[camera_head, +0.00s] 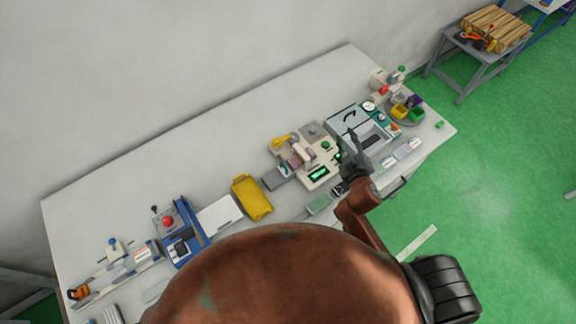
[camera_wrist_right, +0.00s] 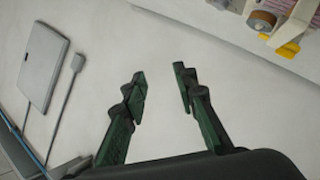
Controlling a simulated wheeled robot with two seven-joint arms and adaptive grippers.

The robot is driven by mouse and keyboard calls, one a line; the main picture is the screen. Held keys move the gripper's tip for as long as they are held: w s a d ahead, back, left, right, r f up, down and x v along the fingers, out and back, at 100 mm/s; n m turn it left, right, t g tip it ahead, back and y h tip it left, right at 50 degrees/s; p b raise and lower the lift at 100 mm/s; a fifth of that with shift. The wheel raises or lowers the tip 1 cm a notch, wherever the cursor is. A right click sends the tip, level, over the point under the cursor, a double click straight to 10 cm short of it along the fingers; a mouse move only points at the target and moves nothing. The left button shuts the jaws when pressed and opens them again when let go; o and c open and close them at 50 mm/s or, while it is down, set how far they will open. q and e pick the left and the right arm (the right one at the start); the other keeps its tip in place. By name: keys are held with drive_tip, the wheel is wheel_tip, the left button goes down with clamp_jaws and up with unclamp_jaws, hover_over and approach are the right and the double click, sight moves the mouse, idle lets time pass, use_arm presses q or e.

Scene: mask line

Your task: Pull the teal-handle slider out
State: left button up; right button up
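A grey-and-white device with a black handle (camera_head: 349,116) stands at the right part of the long table. A small teal part (camera_head: 381,119) shows at its right side; I cannot make out for sure whether this is the slider's handle. My right gripper (camera_head: 346,141) is above the table, in front of the left part of this device. In the right wrist view the two fingers of the right gripper (camera_wrist_right: 158,88) are apart, with nothing between them but pale surface behind. The teal handle cannot be made out in the wrist view. My left gripper is out of view.
A beige machine with a green display (camera_head: 318,174) stands left of the gripper. Yellow and purple bins (camera_head: 400,111) stand at the right end. The wrist view shows a grey flat panel (camera_wrist_right: 43,66) with a cord.

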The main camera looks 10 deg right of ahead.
drive_tip(key=w+a+r+n+t+y, duration=0.45)
drive_tip(key=a+r+n+y, duration=0.4)
drive_tip(key=a+r, duration=0.5)
drive_tip(key=s+a+n+g+y, duration=0.3)
drive_tip(key=a+n+g+y, duration=0.15)
drive_tip(key=a+n, duration=0.45)
drive_tip(key=s+a+n+g+y, duration=0.2)
drive_tip(key=a+n+g+y, duration=0.25)
drive_tip(key=a+n, duration=0.45)
drive_tip(key=n+g+h+p, duration=0.2)
drive_tip(key=n+g+h, duration=0.55)
drive_tip(key=h, duration=0.45)
hover_over(288, 173)
drive_tip(key=shift+y, duration=0.25)
wheel_tip(288, 173, down, 27)
drive_tip(key=shift+w+d+f, duration=0.15)
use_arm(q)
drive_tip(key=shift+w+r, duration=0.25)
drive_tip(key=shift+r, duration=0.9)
use_arm(e)
drive_tip(key=shift+w+f, duration=0.1)
drive_tip(key=shift+f, duration=0.3)
drive_tip(key=shift+c, duration=0.3)
